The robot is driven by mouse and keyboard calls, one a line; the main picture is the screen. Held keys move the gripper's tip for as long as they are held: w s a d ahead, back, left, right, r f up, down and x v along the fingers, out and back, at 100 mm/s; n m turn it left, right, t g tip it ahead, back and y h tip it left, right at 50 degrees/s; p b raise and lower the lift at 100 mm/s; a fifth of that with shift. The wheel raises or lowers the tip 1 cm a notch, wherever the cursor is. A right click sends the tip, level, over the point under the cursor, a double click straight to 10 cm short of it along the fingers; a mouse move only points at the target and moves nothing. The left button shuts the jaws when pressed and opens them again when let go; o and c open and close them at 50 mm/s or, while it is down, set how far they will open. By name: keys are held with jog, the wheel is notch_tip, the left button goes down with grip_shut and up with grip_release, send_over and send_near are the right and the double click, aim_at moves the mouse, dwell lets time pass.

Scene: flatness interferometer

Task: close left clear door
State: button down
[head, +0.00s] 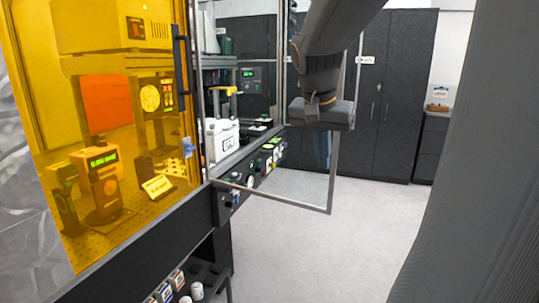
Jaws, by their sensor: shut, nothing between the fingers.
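The left clear door (331,175) is a see-through panel in a thin metal frame. It stands open, swung out from the cabinet front beside the amber door. Its bottom rail slants down to the right and its free post rises at the right. My gripper (322,112) is at the upper middle, overlapping the door's free post and hiding part of it. I cannot tell whether they touch. The gripper is shut with nothing seen in it; its fingertips are hard to make out.
An amber panel (105,110) with a dark handle (180,66) covers the left bay, with instruments behind it. A white box (222,140) stands inside the clear bay. A control strip (262,165) runs along the cabinet front. Dark cupboards (398,90) stand behind; the floor (300,255) is clear.

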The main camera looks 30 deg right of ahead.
aim_at(329, 172)
jog(key=w+d+f, duration=0.1)
jog(key=f, duration=0.1)
jog(key=d+f+p, duration=0.1)
jog(key=f, duration=0.1)
jog(key=w+d+f+p, duration=0.1)
jog(key=d+f, duration=0.1)
jog(key=shift+w+d+f, duration=0.1)
jog(key=shift+w+f, duration=0.1)
jog(key=shift+w, duration=0.1)
jog(key=shift+w+d, duration=0.5)
jog(key=shift+d, duration=0.15)
